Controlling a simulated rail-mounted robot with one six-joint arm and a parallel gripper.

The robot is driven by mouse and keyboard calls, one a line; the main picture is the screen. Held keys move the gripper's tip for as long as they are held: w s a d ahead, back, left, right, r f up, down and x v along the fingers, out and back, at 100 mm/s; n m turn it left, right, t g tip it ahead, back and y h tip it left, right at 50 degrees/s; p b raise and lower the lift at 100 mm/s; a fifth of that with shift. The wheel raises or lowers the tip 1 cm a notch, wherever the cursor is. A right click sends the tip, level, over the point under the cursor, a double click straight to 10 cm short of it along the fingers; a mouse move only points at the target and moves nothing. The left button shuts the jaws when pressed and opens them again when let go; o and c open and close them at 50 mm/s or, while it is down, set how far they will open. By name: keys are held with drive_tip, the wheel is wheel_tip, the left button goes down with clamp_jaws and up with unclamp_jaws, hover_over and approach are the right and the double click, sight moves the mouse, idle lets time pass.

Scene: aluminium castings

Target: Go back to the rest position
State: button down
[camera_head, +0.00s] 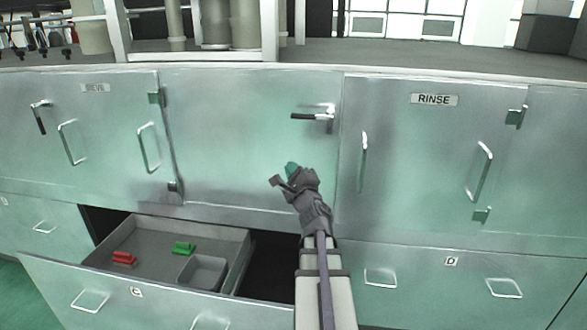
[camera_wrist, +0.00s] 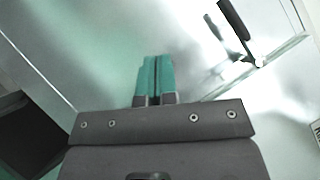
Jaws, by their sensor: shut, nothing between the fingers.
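My gripper (camera_head: 292,169) is raised in front of the middle cabinet door (camera_head: 240,140), below and left of that door's black-handled latch (camera_head: 315,117). In the wrist view its two teal fingers (camera_wrist: 154,78) lie side by side, shut with nothing between them. The latch also shows in the wrist view (camera_wrist: 234,22), to the upper right of the fingers. My arm reaches up from the bottom of the head view and hides part of the cabinet front.
Drawer C (camera_head: 190,302) stands open at lower left. It holds a red part (camera_head: 124,258), a green part (camera_head: 184,248) and a grey bin (camera_head: 204,271). Drawer D (camera_head: 440,283) and the RINSE door (camera_head: 425,170) are closed. A counter (camera_head: 400,52) runs above.

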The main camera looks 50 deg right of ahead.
drive_tip(key=shift+a+r, duration=0.1)
drive_tip(key=w+a+f+n+g+y, duration=0.1)
drive_tip(key=a+f+n+g+y, duration=0.25)
drive_tip(key=a+n+y, duration=0.35)
drive_tip(key=w+a+f+n+g+y, duration=0.1)
drive_tip(key=a+f+n+g+y, duration=0.15)
drive_tip(key=a+f+n, duration=0.45)
drive_tip(key=w+a+f+n+g+y, duration=0.1)
drive_tip(key=a+f+n+g+y, duration=0.1)
drive_tip(key=a+n+y, duration=0.55)
drive_tip(key=s+a+f+n+g+h+p, duration=0.1)
drive_tip(key=s+a+f+n+g+h, duration=0.1)
drive_tip(key=s+a+f+g+h, duration=0.25)
drive_tip(key=s+a+f+n+g+h+p, duration=0.1)
drive_tip(key=s+a+f+n+g, duration=0.15)
drive_tip(key=a+g, duration=0.4)
drive_tip(key=s+a+n+h, duration=0.1)
drive_tip(key=a+n, duration=0.1)
drive_tip(key=a, duration=0.7)
drive_tip(key=shift+a+f+n+h, duration=0.15)
drive_tip(key=shift+a+n+h, duration=0.15)
drive_tip(key=shift+h, duration=0.05)
drive_tip(key=c, duration=1.8)
unclamp_jaws()
